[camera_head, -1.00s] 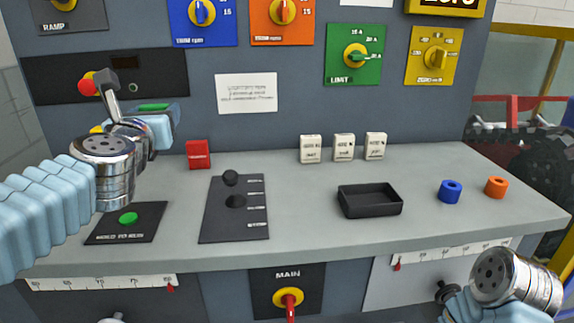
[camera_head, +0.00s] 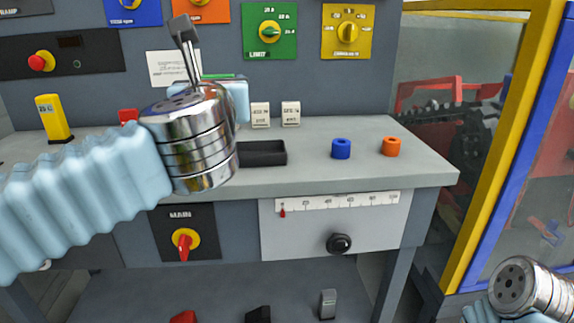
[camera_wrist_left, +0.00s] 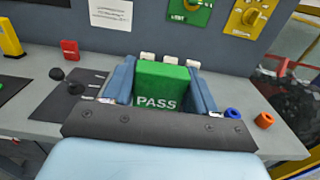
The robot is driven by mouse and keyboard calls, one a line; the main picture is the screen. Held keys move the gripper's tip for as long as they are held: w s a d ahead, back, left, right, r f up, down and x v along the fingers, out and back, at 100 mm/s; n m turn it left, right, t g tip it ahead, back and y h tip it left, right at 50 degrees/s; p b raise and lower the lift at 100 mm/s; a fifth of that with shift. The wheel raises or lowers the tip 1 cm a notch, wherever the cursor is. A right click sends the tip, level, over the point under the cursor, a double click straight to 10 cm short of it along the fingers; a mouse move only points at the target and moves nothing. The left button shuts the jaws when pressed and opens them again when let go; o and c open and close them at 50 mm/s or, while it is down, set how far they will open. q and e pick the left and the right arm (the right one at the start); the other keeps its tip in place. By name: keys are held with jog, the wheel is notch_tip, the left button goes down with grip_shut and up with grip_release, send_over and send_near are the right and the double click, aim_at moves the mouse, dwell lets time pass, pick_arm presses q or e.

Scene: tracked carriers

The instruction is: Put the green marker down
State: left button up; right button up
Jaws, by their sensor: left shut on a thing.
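The green marker, a block lettered PASS, fills the middle of the left wrist view (camera_wrist_left: 163,83). My left gripper (camera_wrist_left: 163,88) is shut on it, with a blue finger on each side. In the head view only a thin green edge of the marker (camera_head: 218,76) shows, above and behind my left wrist. The marker is held over the grey bench, near the black tray (camera_head: 270,159); its height above the bench is hard to judge. Of my right arm only the metal wrist and some light blue show at the bottom right; its fingers do not show.
A blue ring (camera_head: 341,149) and an orange ring (camera_head: 391,146) stand right of the tray. White blocks (camera_head: 290,113) stand behind it. A red block (camera_wrist_left: 69,49) and a yellow block (camera_head: 53,118) stand to the left. The bench (camera_head: 430,176) is clear at its right end.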

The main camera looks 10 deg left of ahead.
pick_arm(q)
jog(key=w+f, duration=0.3)
jog(key=w, duration=0.1)
jog(key=w+d+f, duration=0.1)
jog(key=w+f, duration=0.2)
jog(key=w, duration=0.1)
jog(key=w+d+f, duration=0.1)
jog(key=w+f, duration=0.2)
jog(key=w, duration=0.2)
jog(key=shift+f, duration=0.1)
jog(key=shift+w+d+f, duration=0.1)
jog(key=shift+w+f, duration=0.1)
jog(key=shift+f, duration=0.8)
jog(key=shift+w+f, duration=0.15)
jog(key=shift+f, duration=0.8)
jog(key=shift+f+b, duration=0.25)
jog(key=shift+b, duration=0.3)
jog(key=o, duration=1.1)
jog(key=shift+r, duration=0.1)
jog(key=shift+c, duration=0.2)
